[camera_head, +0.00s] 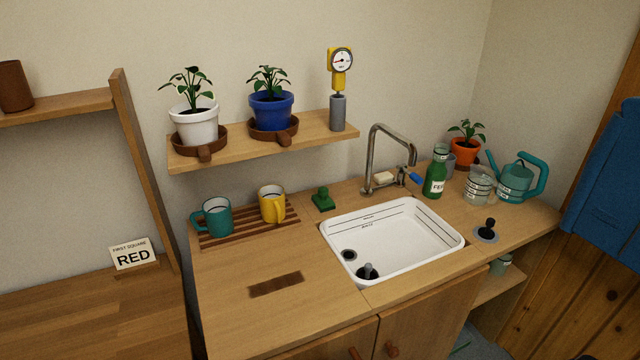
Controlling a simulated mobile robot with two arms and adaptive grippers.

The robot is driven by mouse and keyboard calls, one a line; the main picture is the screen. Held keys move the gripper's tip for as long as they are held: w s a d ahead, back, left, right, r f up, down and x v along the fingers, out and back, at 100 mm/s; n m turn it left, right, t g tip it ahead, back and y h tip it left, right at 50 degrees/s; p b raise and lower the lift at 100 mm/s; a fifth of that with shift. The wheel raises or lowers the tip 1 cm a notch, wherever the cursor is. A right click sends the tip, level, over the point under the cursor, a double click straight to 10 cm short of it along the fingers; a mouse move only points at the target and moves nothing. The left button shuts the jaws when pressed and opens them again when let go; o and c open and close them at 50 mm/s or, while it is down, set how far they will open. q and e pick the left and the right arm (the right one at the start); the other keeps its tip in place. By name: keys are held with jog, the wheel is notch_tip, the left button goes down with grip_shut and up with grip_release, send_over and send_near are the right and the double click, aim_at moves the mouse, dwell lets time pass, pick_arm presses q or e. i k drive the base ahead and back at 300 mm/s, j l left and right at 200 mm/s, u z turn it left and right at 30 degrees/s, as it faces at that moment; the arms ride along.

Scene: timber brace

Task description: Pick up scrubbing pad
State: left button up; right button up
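The likely scrubbing pad (323,203) is a small dark green block with a knob-like grip on top. It sits on the wooden counter just left of the sink's back left corner, to the right of the yellow mug. Nothing covers it. Neither of my grippers shows in the head view.
A white sink basin (396,240) is set in the counter, with a metal faucet (371,160) behind it. A teal mug (216,217) and a yellow mug (271,204) stand on a slatted rack. A shelf (235,141) with potted plants overhangs the back. The counter's front left is mostly clear.

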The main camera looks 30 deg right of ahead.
aim_at(323, 202)
jog(key=z, duration=1)
